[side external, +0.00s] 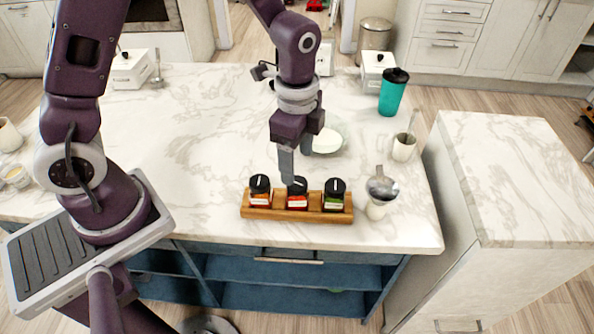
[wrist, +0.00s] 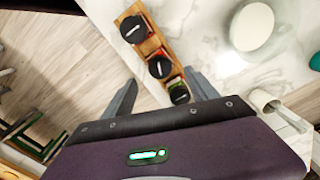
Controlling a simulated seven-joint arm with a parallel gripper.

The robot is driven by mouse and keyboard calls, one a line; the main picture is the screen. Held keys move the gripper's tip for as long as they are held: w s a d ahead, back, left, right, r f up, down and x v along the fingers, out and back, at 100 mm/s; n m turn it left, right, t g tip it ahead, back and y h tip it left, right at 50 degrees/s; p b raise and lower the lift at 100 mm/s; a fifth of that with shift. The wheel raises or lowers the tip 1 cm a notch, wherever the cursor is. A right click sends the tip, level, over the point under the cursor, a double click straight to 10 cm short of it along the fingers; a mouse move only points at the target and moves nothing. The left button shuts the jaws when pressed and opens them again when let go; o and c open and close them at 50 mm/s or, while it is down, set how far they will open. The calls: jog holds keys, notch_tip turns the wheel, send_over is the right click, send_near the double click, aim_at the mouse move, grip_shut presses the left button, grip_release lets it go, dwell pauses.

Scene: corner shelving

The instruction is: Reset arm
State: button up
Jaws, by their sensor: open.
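My gripper (side external: 287,166) is above the marble counter, just behind and over a wooden rack (side external: 270,213). The rack holds three black-lidded jars: a left jar (side external: 260,198), a middle jar (side external: 297,202) and a right jar (side external: 334,203). In the side view a finger overlaps the area by the middle jar's lid; I cannot tell whether they touch. In the wrist view my gripper (wrist: 165,98) has its fingers spread wide, and the jar nearest it (wrist: 180,94) shows between them. No object is seen held.
A white bowl or plate (side external: 327,141) lies behind the rack. A cup with a metal scoop (side external: 376,209) stands right of it. A white cup (side external: 403,147) and teal tumbler (side external: 393,93) stand farther right. The counter's left middle (side external: 190,140) is clear.

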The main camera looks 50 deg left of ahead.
jog(key=s+a+r+n+t, duration=0.2)
jog(key=s+r+n, duration=0.4)
jog(key=s+r, duration=0.2)
jog(key=s+a+r+n+t, duration=0.2)
jog(key=s+r+n+t, duration=0.1)
jog(key=s+r+n, duration=0.3)
notch_tip(320, 180, up, 5)
jog(key=shift+s+a+f+n, duration=0.1)
jog(key=shift+s+a+n, duration=0.25)
jog(key=shift+s, duration=0.85)
jog(key=shift+s+t, duration=0.25)
jog(key=shift+t, duration=0.05)
jog(key=shift+c, duration=0.2)
jog(key=m+g, duration=0.6)
jog(key=m, duration=2)
send_over(297, 183)
notch_tip(297, 183, down, 17)
jog(key=shift+m, duration=0.25)
notch_tip(297, 183, down, 8)
jog(key=shift+f, duration=0.1)
